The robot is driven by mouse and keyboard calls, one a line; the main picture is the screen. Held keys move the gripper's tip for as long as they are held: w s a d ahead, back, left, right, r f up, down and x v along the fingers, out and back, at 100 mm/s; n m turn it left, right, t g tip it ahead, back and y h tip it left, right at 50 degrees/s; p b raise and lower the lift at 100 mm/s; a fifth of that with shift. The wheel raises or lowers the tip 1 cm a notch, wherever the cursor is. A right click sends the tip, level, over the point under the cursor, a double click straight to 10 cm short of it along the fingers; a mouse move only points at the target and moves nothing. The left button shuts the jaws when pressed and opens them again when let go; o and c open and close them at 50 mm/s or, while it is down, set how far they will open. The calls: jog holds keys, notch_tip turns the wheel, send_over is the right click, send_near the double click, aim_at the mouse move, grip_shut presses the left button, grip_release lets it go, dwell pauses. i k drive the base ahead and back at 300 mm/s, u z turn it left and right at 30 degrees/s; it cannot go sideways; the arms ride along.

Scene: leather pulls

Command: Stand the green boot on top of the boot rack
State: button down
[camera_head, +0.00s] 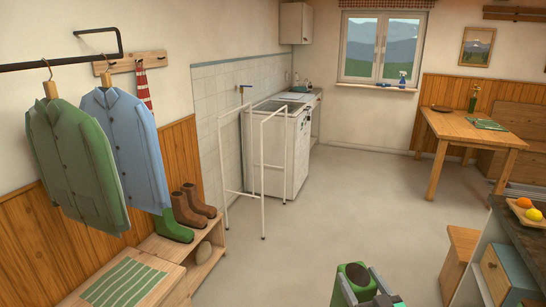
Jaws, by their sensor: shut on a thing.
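My gripper (368,286) is at the bottom of the view, right of centre, over the open floor. It is shut on a green boot (355,274), seen from above with its dark opening up. The lower part of this boot is cut off by the picture edge. The boot rack (207,238) is a low wooden shelf at the left wall, well left of and beyond my gripper. On its top stand another green boot (176,231) and a pair of brown boots (190,208).
A pale round thing (202,252) lies on the rack's lower level. A wooden bench with a striped mat (125,286) adjoins its near end. Jackets (75,165) hang above. A white rail frame (264,165) stands beyond the rack. The middle floor is clear; a counter (520,240) is at right.

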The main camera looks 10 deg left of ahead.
aim_at(163, 248)
jog(key=i, duration=3.4)
jog(key=u, duration=3.5)
